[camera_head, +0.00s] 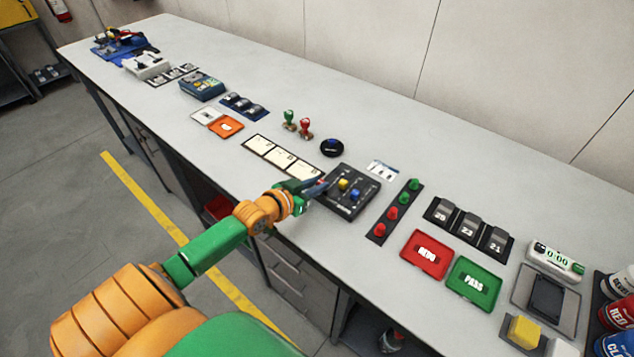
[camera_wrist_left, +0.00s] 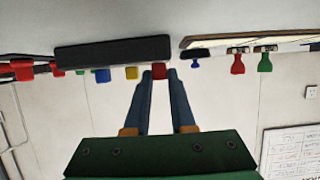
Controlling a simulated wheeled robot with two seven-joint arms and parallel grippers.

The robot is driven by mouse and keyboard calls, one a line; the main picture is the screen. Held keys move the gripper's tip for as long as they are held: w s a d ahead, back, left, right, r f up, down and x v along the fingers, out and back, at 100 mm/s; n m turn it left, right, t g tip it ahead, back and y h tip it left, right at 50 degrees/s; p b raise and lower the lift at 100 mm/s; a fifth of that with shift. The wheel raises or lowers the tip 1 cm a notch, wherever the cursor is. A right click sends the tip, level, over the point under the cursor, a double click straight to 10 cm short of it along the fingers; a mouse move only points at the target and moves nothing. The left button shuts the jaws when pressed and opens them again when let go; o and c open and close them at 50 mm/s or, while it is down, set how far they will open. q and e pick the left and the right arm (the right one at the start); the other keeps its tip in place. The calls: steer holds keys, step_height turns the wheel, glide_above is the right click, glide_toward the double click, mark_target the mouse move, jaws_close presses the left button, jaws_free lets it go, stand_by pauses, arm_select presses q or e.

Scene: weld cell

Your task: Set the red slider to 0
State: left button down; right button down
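The dark slider panel (camera_head: 345,203) lies on the bench, with a yellow knob (camera_head: 343,184) and a blue knob (camera_head: 355,195) in clear sight in the head view. My left gripper (camera_head: 322,186) reaches over its left side and mostly hides the red slider there. In the left wrist view, which looks upside down, the red slider's knob (camera_wrist_left: 159,71) sits between the fingertips of my left gripper (camera_wrist_left: 160,78) and fills the gap, so the fingers look shut on it. The scale marks by the red slider are too small to read. My right gripper is not in view.
Red and green pegs (camera_head: 392,213) stand right of the panel.

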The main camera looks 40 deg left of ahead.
arm_select(q)
steer(key=shift+s+f, duration=0.1)
steer(key=shift+s, duration=0.1)
steer(key=c, duration=1.1)
jaws_free()
steer(key=shift+o, duration=0.3)
steer(key=shift+w, duration=0.15)
steer(key=p+v, duration=0.1)
steer(key=v, duration=0.6)
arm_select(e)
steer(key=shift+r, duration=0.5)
